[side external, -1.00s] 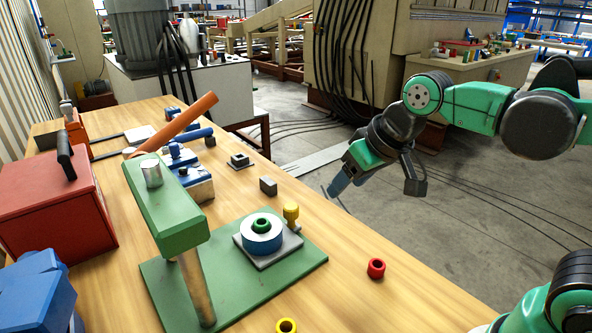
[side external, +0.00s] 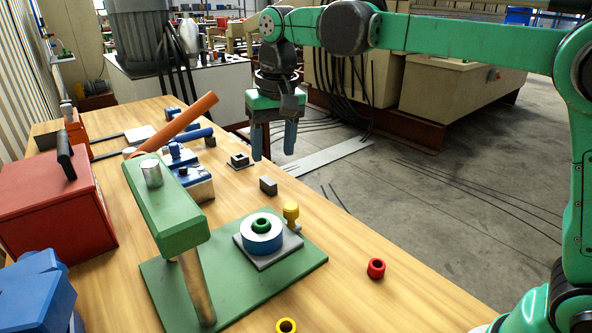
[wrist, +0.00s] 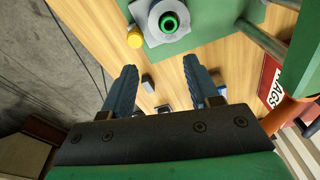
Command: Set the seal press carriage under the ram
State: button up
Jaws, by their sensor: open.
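The seal press has a green base plate (side external: 160,278), a metal post (side external: 197,285) and a green head (side external: 168,215) with an orange lever (side external: 185,122) rising behind it. The carriage is a grey plate (side external: 268,261) on the base, to the right of the head. It bears a blue and white round piece (side external: 260,240) with a green ring (side external: 261,225) in it, and a yellow knob (side external: 291,212) at its corner. The ram's lower end is hidden. My gripper (side external: 274,152) is open and empty, pointing down, above and beyond the carriage. The wrist view shows the knob (wrist: 135,38) ahead of my fingers.
A small dark block (side external: 268,186) lies behind the carriage. A red box (side external: 55,205) and blue item (side external: 38,295) stand left. Bare wood lies right of the base.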

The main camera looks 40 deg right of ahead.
aim_at(261, 222)
jog(key=shift+m+g, duration=0.3)
jog(key=shift+g, duration=0.4)
jog(key=f, duration=0.4)
jog(key=w+a+f, duration=0.1)
jog(key=f, duration=0.4)
jog(key=w+a+f, duration=0.1)
jog(key=f, duration=0.4)
jog(key=shift+f, duration=0.15)
notch_tip(261, 222, up, 9)
jog(key=s+d+r+n, duration=0.3)
jog(key=s+d, duration=0.4)
jog(key=d, duration=0.2)
jog(key=s+a+r+m, duration=0.3)
jog(key=s+a, duration=0.3)
jog(key=s, duration=0.4)
jog(key=shift+s+a+m, duration=0.3)
jog(key=shift+m, duration=0.2)
jog(key=shift+r, duration=0.1)
